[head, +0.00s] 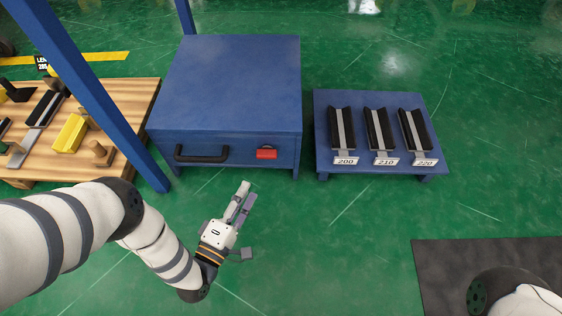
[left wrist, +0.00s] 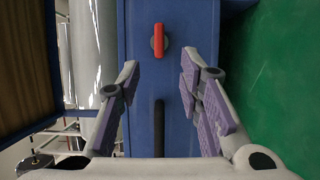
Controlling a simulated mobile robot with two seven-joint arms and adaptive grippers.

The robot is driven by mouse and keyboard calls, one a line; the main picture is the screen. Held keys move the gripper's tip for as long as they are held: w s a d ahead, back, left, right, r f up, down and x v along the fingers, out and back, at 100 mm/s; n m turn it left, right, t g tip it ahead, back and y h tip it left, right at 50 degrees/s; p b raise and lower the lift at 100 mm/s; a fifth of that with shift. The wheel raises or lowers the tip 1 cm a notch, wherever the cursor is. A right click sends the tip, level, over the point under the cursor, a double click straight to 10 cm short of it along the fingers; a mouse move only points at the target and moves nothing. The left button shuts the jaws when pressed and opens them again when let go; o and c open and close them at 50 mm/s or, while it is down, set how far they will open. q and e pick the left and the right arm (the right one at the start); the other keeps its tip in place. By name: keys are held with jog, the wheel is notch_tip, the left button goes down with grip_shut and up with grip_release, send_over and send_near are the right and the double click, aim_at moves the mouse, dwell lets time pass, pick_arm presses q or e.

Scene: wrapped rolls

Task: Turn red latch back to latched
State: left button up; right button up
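The red latch (head: 266,154) sits on the front face of the blue cabinet (head: 228,80), right of the black handle (head: 201,154). Its red bar lies level, parallel to the handle. In the left wrist view the red latch (left wrist: 158,40) shows ahead, beyond and between the fingertips, on a round dark base. My left gripper (head: 245,192) is in front of the cabinet, below and left of the latch, apart from it. In the left wrist view my left gripper (left wrist: 163,65) has its fingers spread with nothing between them. My right gripper is not in view.
A low blue stand (head: 325,165) with labelled black holders is right of the cabinet. A wooden table (head: 130,110) with tools is at left. A blue post (head: 100,100) rises between table and cabinet. Green floor (head: 340,240) is clear in front; a dark mat (head: 450,270) lies at lower right.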

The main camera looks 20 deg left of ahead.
aim_at(264, 158)
pick_arm(q)
jog(key=w+b, duration=0.1)
jog(key=w, duration=0.2)
jog(key=w+b, duration=0.1)
jog(key=w, duration=0.3)
jog(key=w+d+b, duration=0.1)
jog(key=w, duration=0.3)
jog(key=shift+r+b, duration=0.1)
jog(key=shift+b, duration=0.2)
jog(key=shift+s, duration=0.1)
jog(key=shift+c, duration=0.5)
grip_shut()
